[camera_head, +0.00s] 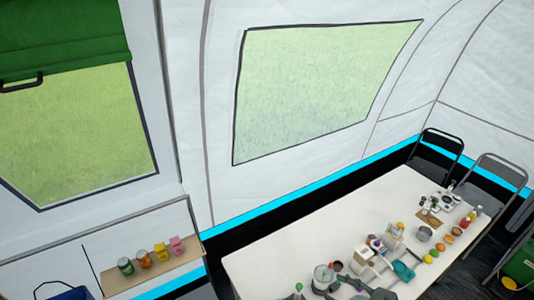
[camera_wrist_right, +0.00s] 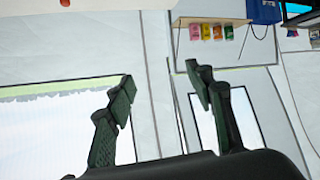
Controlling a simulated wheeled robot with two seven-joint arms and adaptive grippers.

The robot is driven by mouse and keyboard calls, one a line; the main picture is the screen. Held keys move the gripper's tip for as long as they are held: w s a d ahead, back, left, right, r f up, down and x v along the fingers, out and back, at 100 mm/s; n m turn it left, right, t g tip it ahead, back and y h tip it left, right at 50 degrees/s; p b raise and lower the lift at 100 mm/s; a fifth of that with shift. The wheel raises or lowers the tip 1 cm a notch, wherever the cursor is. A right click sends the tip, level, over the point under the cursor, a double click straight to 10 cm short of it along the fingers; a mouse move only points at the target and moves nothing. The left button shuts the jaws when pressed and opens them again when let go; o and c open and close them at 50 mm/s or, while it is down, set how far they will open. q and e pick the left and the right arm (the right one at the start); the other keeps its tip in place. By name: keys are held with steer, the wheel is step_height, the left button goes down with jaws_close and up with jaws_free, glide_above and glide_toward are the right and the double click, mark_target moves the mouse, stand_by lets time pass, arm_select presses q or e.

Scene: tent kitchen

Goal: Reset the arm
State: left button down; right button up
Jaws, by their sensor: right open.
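My right gripper (camera_wrist_right: 161,88) shows in the right wrist view with its two dark fingers spread apart. Nothing is between the fingertips. Behind them are the pale tent wall and windows, and this view looks upside down. In the head view I cannot clearly pick out the right gripper among the cluttered items at the bottom edge. My left gripper is not seen in either view.
A long white table (camera_head: 290,245) carries bottles, fruit and dishes toward its right and front; its back left is bare. A wall shelf (camera_head: 150,277) holds several small colored containers, also in the wrist view. Folding chairs (camera_head: 497,172) stand at the far right.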

steer(key=w+d+r+m+t, duration=0.1)
steer(key=w+r+m+t, duration=0.15)
steer(key=r+t, duration=0.55)
steer(key=w+d+r+m+t+h, duration=0.2)
steer(key=d+r+m+h, duration=0.25)
steer(key=d+h, duration=0.2)
steer(key=s+d+f+m+g+h, duration=0.3)
steer(key=d+f+h, duration=0.1)
steer(key=d+f, duration=0.25)
steer(key=s+d+f+m+g+h, duration=0.3)
steer(key=s+d+f+m+h, duration=0.15)
steer(key=d, duration=0.25)
steer(key=s+a+f+n+g+y, duration=0.25)
steer(key=s+a+f+g, duration=0.3)
steer(key=s+f, duration=0.3)
steer(key=s+a+f+n+g+y, duration=0.2)
steer(key=s+a+f+g+y, duration=0.15)
steer(key=s+a+f, duration=0.55)
step_height(320, 180, down, 36)
steer(key=d+g+b, duration=0.1)
steer(key=g+b, duration=0.1)
steer(key=b, duration=0.4)
steer(key=s+f+n+g+b, duration=0.1)
steer(key=s+f+b, duration=0.4)
steer(key=s+f, duration=1.5)
step_height(320, 180, down, 4)
steer(key=shift+d+r, duration=0.1)
steer(key=shift+d, duration=0.05)
